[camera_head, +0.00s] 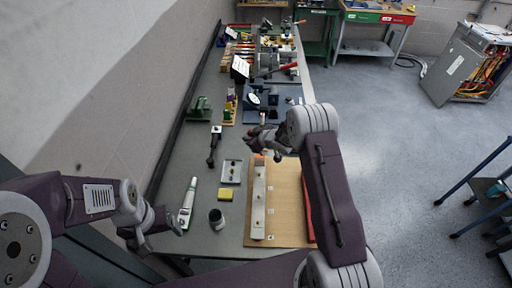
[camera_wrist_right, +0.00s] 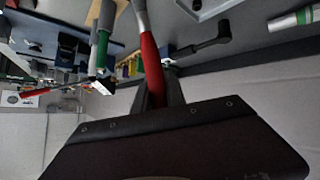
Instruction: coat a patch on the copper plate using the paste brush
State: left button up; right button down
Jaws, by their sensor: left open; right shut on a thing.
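In the head view my right gripper (camera_head: 258,140) is above the middle of the bench. In the right wrist view it is shut on a red-handled tool (camera_wrist_right: 151,68) with a grey metal shank, which may be the paste brush; its working tip is outside that view. I cannot pick out a copper plate for certain. A pale bar (camera_head: 258,205) with dark spots and white tags lies on a wooden board (camera_head: 284,200). My left gripper (camera_head: 165,222) is open and empty by the front left edge of the bench.
A black tool (camera_head: 214,145) lies beyond. Several tools crowd the far bench. Bare grey bench surrounds the near items.

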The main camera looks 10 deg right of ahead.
jog(key=f, duration=0.1)
jog(key=f+b, duration=0.1)
jog(key=w+a+f+b, duration=0.1)
jog(key=shift+f, duration=0.1)
jog(key=shift+f+b, duration=0.4)
jog(key=shift+b, duration=0.25)
dwell(0.7)
